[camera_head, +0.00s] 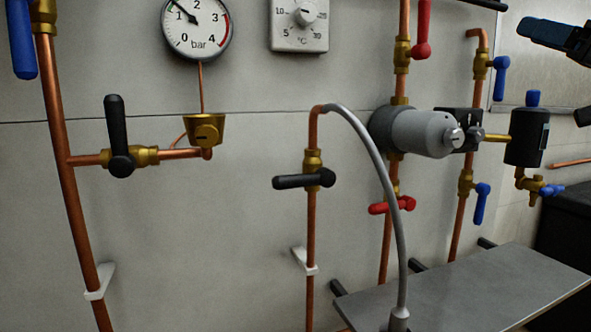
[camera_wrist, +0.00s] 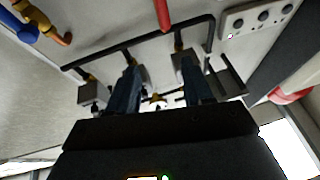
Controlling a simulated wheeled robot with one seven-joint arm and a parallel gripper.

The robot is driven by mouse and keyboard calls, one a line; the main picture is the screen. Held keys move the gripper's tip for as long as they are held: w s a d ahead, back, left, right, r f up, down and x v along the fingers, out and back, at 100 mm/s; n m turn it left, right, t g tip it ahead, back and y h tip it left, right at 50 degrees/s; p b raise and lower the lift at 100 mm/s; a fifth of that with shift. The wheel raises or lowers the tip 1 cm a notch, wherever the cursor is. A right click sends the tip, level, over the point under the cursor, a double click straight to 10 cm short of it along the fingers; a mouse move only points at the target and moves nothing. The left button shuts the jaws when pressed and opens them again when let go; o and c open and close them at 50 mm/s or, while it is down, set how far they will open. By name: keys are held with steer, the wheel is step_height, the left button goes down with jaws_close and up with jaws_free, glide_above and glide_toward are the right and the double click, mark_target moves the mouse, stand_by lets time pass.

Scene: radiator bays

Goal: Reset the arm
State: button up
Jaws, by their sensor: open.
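My gripper (camera_wrist: 158,78) shows in the wrist view as two dark blue fingers standing apart, with nothing between them. Beyond the fingers in that view are a dark pipe frame (camera_wrist: 130,42) and small boxy fittings, some of them partly hidden by the fingers. In the head view, part of my gripper shows at the upper right edge, in front of the wall and apart from the pipes. The rest of my arm lies outside that view.
A black cylinder with a blue cap (camera_head: 528,137) and a grey pump (camera_head: 420,132) are at the right. A grey shelf (camera_head: 480,290) juts out below. A grey hose (camera_head: 384,180) arches down to it. Copper pipes with valves, a gauge (camera_head: 196,22) and a thermostat (camera_head: 299,25) line the wall.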

steer(key=s+a+f+m+h, duration=0.1)
steer(key=a+f+m+h, duration=0.15)
steer(key=f, duration=0.75)
steer(key=a+f+m+h, duration=0.1)
steer(key=f+m+h, duration=0.2)
steer(key=f, duration=0.7)
steer(key=s+a+f+m+h, duration=0.1)
steer(key=f+m+h, duration=0.2)
steer(key=f, duration=0.7)
steer(key=s+a+f+m+g+h, duration=0.15)
steer(key=s+a+f, duration=0.25)
steer(key=s+f, duration=0.55)
steer(key=s+a+f+m+h, duration=0.15)
steer(key=s+a+f, duration=0.25)
steer(key=s+f, duration=0.5)
steer(key=s+a+f+n+g, duration=0.1)
steer(key=s+a+n+g, duration=0.15)
steer(key=s, duration=1.15)
steer(key=s+a+f+n+g, duration=0.1)
steer(key=s+a+n, duration=0.15)
steer(key=s, duration=1.25)
step_height(320, 180, up, 23)
steer(key=n+p, duration=0.1)
steer(key=p, duration=2.1)
steer(key=shift+s+d+f, duration=0.15)
steer(key=shift+d+f, duration=0.05)
steer(key=shift+d, duration=0.1)
steer(key=shift+y, duration=0.25)
